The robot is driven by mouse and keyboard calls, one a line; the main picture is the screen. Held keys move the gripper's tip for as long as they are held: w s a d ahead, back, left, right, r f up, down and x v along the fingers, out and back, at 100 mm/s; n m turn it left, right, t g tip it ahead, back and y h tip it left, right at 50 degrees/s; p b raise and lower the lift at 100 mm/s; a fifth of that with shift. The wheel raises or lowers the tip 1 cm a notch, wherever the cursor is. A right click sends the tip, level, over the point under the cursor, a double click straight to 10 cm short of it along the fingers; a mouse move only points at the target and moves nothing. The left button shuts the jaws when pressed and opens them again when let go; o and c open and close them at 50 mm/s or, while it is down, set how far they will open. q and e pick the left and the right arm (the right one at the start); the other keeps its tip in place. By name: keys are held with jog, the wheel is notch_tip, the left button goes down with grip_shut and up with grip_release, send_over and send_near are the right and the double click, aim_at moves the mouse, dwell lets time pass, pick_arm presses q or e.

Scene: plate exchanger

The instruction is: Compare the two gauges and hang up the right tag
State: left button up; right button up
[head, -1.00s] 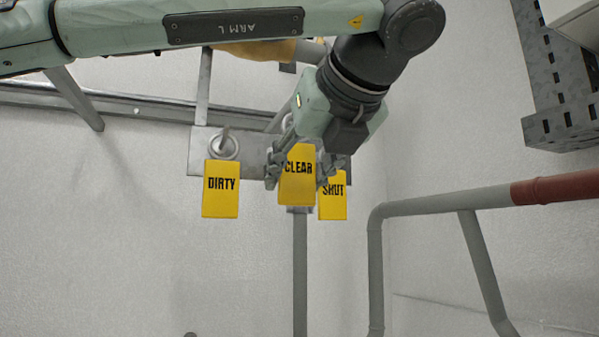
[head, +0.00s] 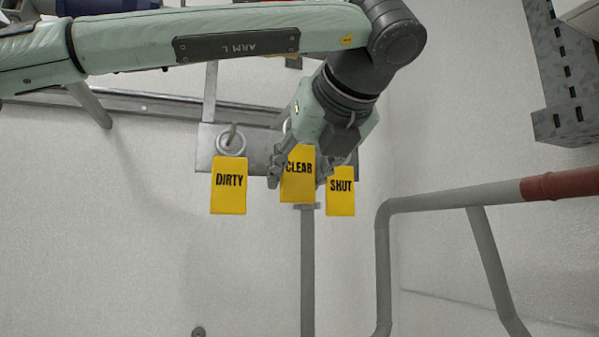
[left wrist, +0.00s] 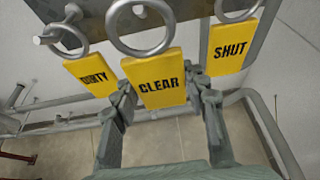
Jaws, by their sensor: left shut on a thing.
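Three yellow tags are at a grey metal plate (head: 205,150) on the wall. The DIRTY tag (head: 228,190) hangs by its ring at the left; it also shows in the left wrist view (left wrist: 92,76). The CLEAR tag (head: 298,185) is in the middle, and its ring (left wrist: 140,28) shows in the left wrist view. The SHUT tag (head: 340,200) is at the right. My left gripper (head: 300,178) is shut on the CLEAR tag, a finger at each side edge. No gauge is visible, nor my right gripper.
A grey post (head: 307,260) stands below the plate. A grey handrail with a red section (head: 560,184) is at the right. A perforated metal bracket (head: 565,90) is at the upper right. The wall area at the lower left is clear.

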aim_at(298, 181)
pick_arm(q)
jog(key=shift+w+a, duration=0.25)
jog(key=shift+w, duration=0.45)
jog(key=shift+w+a, duration=0.2)
jog(key=shift+w, duration=0.45)
jog(key=shift+w+a, duration=0.25)
jog(key=shift+w, duration=0.45)
jog(key=shift+w, duration=0.1)
jog(key=shift+s+d+b, duration=0.25)
jog(key=shift+s+b, duration=0.05)
jog(key=shift+s, duration=0.4)
jog(key=shift+s+d+b, duration=0.2)
jog(key=shift+s+b, duration=0.1)
jog(key=shift+s, duration=0.4)
jog(key=shift+s+d+b, duration=0.2)
jog(key=shift+s+b, duration=0.45)
jog(key=shift+s, duration=0.6)
jog(key=shift+s+d, duration=0.15)
jog(key=shift+d, duration=0.05)
jog(key=shift+s+d+b, duration=0.15)
jog(key=shift+s+b, duration=0.1)
jog(key=shift+s, duration=0.35)
jog(key=shift+s+d+b, duration=0.15)
jog(key=shift+s+b, duration=0.1)
jog(key=shift+s, duration=0.3)
